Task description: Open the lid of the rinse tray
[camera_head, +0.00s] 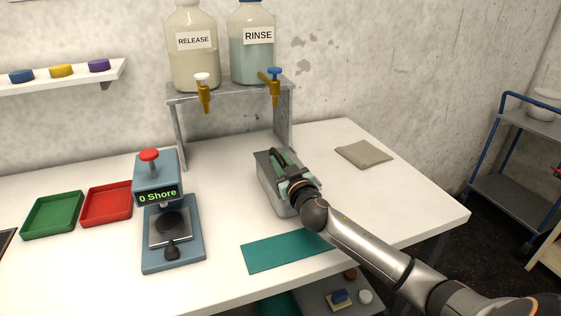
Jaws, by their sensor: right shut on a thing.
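The rinse tray (270,192) is a grey metal box on the white table, below the shelf with the RINSE bottle. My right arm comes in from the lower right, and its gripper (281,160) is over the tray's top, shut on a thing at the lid. The gripper and wrist hide much of the lid and the grasped part, probably its handle. Some teal shows beside the fingers. I cannot tell whether the lid is raised. My left gripper is not in view.
RELEASE (192,60) and RINSE (252,55) bottles with taps stand on a grey shelf behind. A blue press device (172,235) stands to the left, with red (106,205) and green (52,214) trays beyond. A teal mat (285,251) lies in front; a folded cloth (364,154) lies right.

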